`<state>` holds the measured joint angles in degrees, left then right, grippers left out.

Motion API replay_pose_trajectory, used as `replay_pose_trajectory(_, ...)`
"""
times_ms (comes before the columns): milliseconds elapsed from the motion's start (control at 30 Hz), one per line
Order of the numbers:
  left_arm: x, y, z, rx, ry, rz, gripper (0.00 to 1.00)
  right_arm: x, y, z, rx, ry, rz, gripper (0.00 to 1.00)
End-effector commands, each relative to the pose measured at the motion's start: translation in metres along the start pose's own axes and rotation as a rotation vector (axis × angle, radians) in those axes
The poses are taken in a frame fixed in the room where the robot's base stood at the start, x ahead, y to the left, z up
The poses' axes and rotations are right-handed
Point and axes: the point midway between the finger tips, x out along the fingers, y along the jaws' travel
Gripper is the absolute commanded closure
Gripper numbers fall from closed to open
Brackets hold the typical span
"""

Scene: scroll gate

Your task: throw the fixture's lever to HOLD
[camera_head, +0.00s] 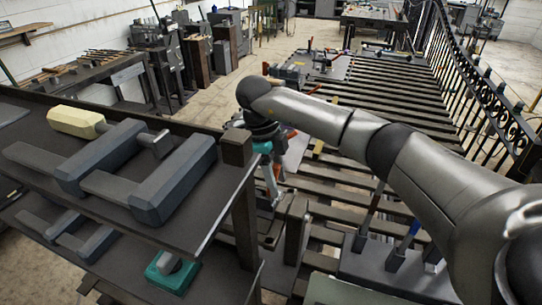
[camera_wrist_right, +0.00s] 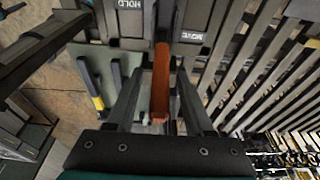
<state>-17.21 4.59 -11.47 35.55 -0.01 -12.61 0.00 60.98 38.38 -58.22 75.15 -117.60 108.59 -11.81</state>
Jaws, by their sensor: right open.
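The fixture's lever (camera_wrist_right: 160,85) is an orange-brown bar in the right wrist view. My right gripper (camera_wrist_right: 159,76) is open, with one finger on each side of the lever in that picture. I cannot tell whether either finger touches it. Behind it are a HOLD label (camera_wrist_right: 131,6), upside down at the top, and a second label (camera_wrist_right: 192,36) to its right, hard to read. My left gripper is not in view.
A dark shelf (camera_head: 195,232) with grey blocky fixtures (camera_head: 172,180) and a pale yellow handle (camera_head: 76,121) stands close on the left. A long slatted bench (camera_head: 395,95) runs behind my right arm. An ornate railing (camera_head: 480,85) is at the right.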

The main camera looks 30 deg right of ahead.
Motion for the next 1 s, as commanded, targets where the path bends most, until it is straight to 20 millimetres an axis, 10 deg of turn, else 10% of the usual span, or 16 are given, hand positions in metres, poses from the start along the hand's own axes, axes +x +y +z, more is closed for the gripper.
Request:
replay_pose_trajectory(600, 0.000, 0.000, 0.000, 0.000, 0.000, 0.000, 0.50, -0.114, 0.000, 0.000, 0.000, -0.004, -0.005, 0.47)
replay_pose_trajectory(1000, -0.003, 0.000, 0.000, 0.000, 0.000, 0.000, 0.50, -0.144, 0.000, 0.000, 0.000, -0.002, -0.002, 0.47)
